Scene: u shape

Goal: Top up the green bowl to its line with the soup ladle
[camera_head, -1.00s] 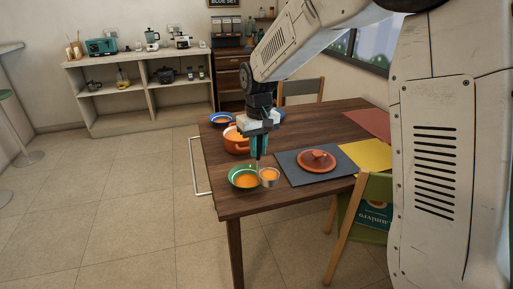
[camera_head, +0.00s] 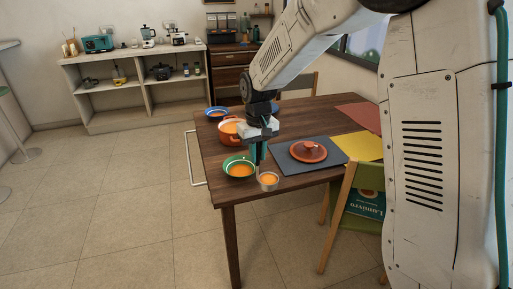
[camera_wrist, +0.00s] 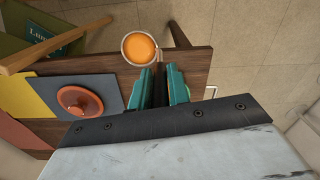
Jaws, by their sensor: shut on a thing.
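My gripper (camera_head: 257,160) points down over the near left part of the table and is shut on the soup ladle's handle. The ladle (camera_head: 268,181) hangs level with orange soup in its cup, just right of and nearer than the green bowl, apart from it. In the wrist view the ladle cup (camera_wrist: 140,48) sits beyond my fingertips (camera_wrist: 160,80), over the table edge. The green bowl (camera_head: 240,160) holds orange soup with a pale band above it; its line is too small to make out. The orange soup pot (camera_head: 229,138) stands behind the bowl, partly hidden by my gripper.
An orange lid (camera_head: 308,150) lies on a dark mat (camera_head: 290,166), with yellow (camera_head: 362,147) and red mats further right. A blue bowl (camera_head: 216,113) stands at the back left; another blue item is partly hidden behind my gripper. A chair (camera_head: 340,215) stands at the front right.

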